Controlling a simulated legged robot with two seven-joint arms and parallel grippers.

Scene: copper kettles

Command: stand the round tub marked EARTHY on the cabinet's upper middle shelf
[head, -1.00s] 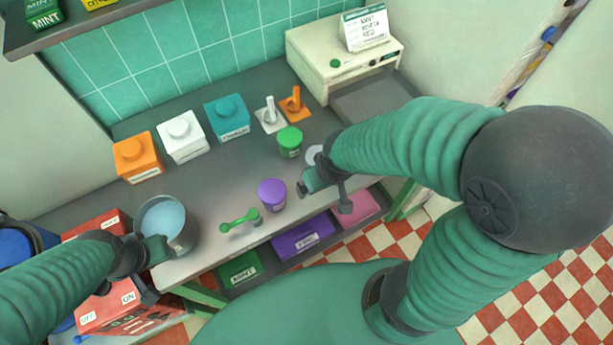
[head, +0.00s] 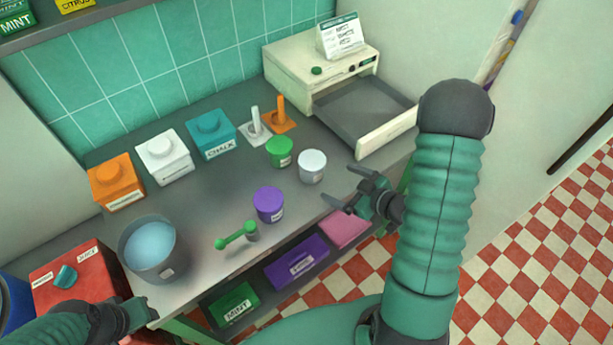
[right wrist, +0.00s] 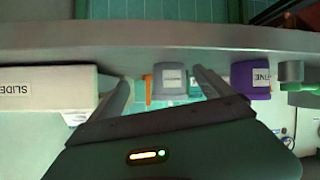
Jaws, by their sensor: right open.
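Three round tubs stand on the grey counter: a green one (head: 280,151), a white one (head: 312,166) and a purple one (head: 268,204). I cannot read EARTHY on any of them. My right gripper (head: 345,187) is open and empty, just right of the white tub at the counter's front edge. In the right wrist view its fingers (right wrist: 163,88) point at the pale tub (right wrist: 171,76), which shows between them, its label too small to read. The purple tub (right wrist: 247,76) shows to the right. My left gripper (head: 145,312) is at lower left, its jaws unclear. The cabinet's upper middle shelf is not identifiable.
A cream machine (head: 292,73) with an open drawer (head: 388,133) stands at back right. Orange, white and teal (head: 211,136) canisters line the back. Labelled bins (head: 296,262) sit below the counter.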

